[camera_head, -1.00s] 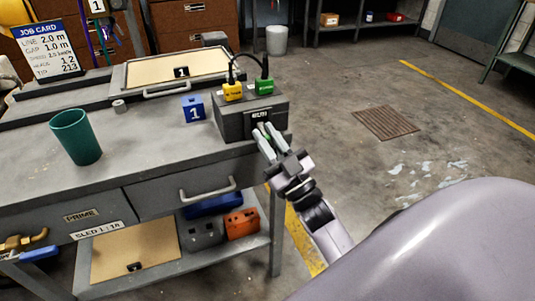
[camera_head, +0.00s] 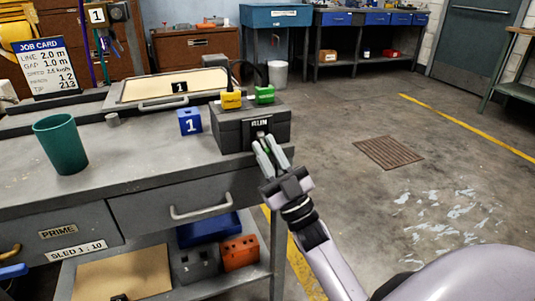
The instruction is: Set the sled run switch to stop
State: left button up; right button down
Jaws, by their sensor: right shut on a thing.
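The sled run switch is on the front of a dark grey control box (camera_head: 230,133) at the right end of the bench. A black label plate marked RUN (camera_head: 259,123) shows on the box front. My right gripper (camera_head: 263,143) is at the box front, just below the label, with its fingers close together on the small switch lever, which they mostly hide. The lever's exact position cannot be told.
A yellow plug (camera_head: 231,100) and a green plug (camera_head: 264,95) sit on top of the box. A blue cube marked 1 (camera_head: 190,121) and a green cup (camera_head: 61,144) stand on the bench (camera_head: 130,150).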

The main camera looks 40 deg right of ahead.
jog(key=c, duration=1.1)
grip_release()
jog(key=shift+f, duration=0.1)
jog(key=v, duration=0.7)
jog(key=shift+d, duration=0.1)
